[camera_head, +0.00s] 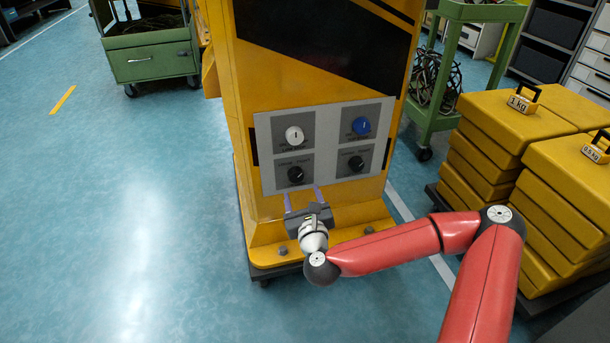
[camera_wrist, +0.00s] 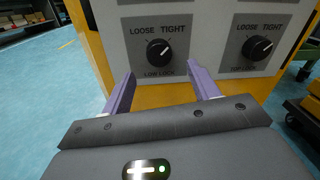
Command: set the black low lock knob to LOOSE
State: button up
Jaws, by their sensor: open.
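The black low lock knob (camera_wrist: 159,51) sits on a grey plate marked LOOSE on the left, TIGHT on the right and LOW LOCK below. Its white pointer mark leans up and right, toward TIGHT. In the head view the knob (camera_head: 295,175) is at the lower left of the panel. My gripper (camera_wrist: 160,76) is open and empty, with its two purple fingers pointing at the panel. In the wrist view the knob shows between and beyond the fingertips, apart from them. In the head view my gripper (camera_head: 303,194) is just below the knob.
A second black knob (camera_wrist: 258,48), also marked LOOSE and TIGHT, is to the right. A white knob (camera_head: 294,135) and a blue knob (camera_head: 361,126) are above. Yellow weights (camera_head: 490,150) stand right of the yellow machine (camera_head: 262,95).

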aim_at(297, 178)
jog(key=x, duration=0.6)
jog(key=shift+w+a, duration=0.15)
jog(key=shift+w, duration=0.1)
jog(key=c, duration=1)
jog(key=shift+o, duration=0.2)
